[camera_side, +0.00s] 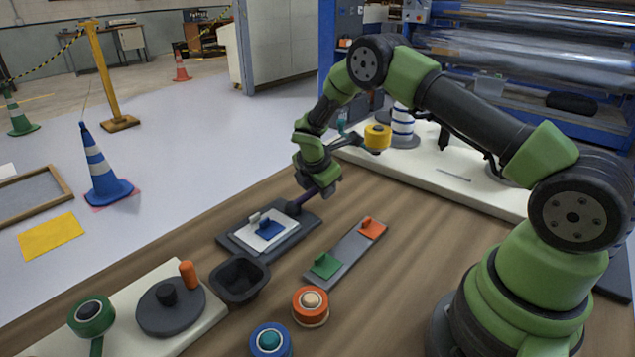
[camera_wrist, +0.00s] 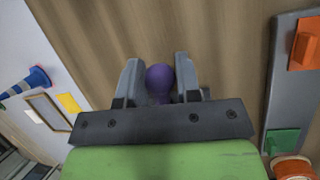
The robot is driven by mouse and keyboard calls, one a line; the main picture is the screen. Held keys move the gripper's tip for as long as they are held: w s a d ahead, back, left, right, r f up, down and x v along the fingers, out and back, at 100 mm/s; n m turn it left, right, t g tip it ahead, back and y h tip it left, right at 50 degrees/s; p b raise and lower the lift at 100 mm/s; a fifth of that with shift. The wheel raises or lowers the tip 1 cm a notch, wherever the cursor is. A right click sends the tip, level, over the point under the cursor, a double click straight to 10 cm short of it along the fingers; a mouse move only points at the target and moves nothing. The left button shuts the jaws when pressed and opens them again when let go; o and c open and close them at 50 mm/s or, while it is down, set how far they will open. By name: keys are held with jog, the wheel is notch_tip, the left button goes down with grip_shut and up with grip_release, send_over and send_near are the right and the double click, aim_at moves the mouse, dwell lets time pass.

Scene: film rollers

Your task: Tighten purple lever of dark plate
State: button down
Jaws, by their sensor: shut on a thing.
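The dark plate (camera_side: 305,229) lies flat on the wooden table in the side view, with a white card and a blue block (camera_side: 268,231) on it. The purple lever (camera_side: 303,200) rises from the plate's upper right corner and leans up toward my gripper (camera_side: 318,183). In the wrist view the lever's round purple end (camera_wrist: 159,78) sits between the two grey fingers of my gripper (camera_wrist: 159,80), which are shut on it. The lever's lower part and the plate do not show in the wrist view.
A grey strip (camera_side: 345,254) with a green block (camera_side: 325,265) and an orange block (camera_side: 372,228) lies right of the plate. A black bowl (camera_side: 240,292) stands in front of it. Orange and blue rollers (camera_side: 271,341) stand nearer. Bare table lies right of the strip.

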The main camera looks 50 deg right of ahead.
jog(key=m, duration=0.1)
jog(key=s+a+m+g, duration=0.1)
jog(key=m, duration=0.1)
jog(key=s+m+g, duration=0.1)
jog(key=shift+s+a+m, duration=0.25)
jog(key=shift+a+m, duration=0.05)
jog(key=m, duration=0.1)
jog(key=s+a+m+g, duration=0.1)
jog(key=m, duration=0.1)
jog(key=shift+s+a, duration=0.1)
jog(key=shift+a, duration=0.15)
jog(key=shift+s+a+m+g+y, duration=0.3)
jog(key=shift+a+m+g, duration=0.25)
jog(key=shift+m, duration=0.45)
jog(key=c, duration=0.8)
grip_release()
jog(key=shift+r, duration=0.1)
jog(key=v, duration=0.9)
jog(key=shift+a+r, duration=0.2)
jog(key=shift+r, duration=0.15)
